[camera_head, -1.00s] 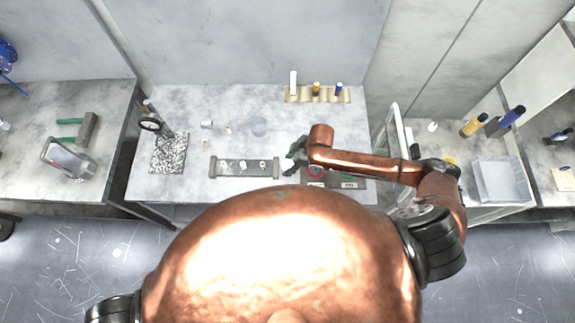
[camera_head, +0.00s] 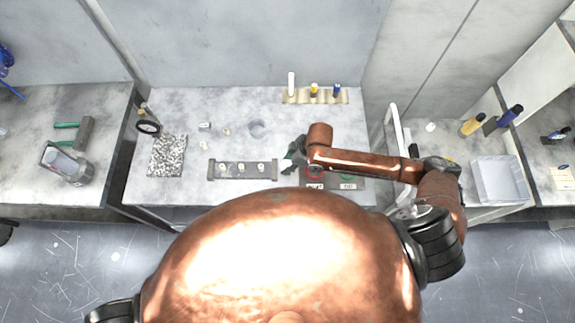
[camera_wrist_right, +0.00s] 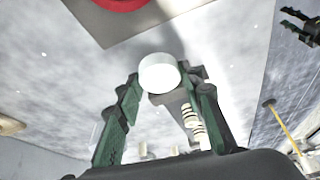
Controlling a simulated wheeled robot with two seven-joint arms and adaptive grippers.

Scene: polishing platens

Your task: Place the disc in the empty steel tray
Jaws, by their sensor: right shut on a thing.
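My right gripper (camera_head: 289,161) is low over the front of the middle bench, just right of the dark rack. In the right wrist view its green fingers (camera_wrist_right: 158,85) are shut on a white disc (camera_wrist_right: 158,73), held between the tips. A pale grey square tray (camera_head: 499,178), seemingly empty, stands on the right bench, well away from the gripper. I cannot tell if it is steel. My left gripper is not identifiable in either view.
A dark rack (camera_head: 213,169) holds several small pale pieces. A red round pad (camera_head: 314,173) and a green one lie under my right forearm, with labels. A speckled mat (camera_head: 167,156) lies left. Bottles (camera_head: 314,90) stand at the back. A dark pronged shape (camera_wrist_right: 300,25) is unclear.

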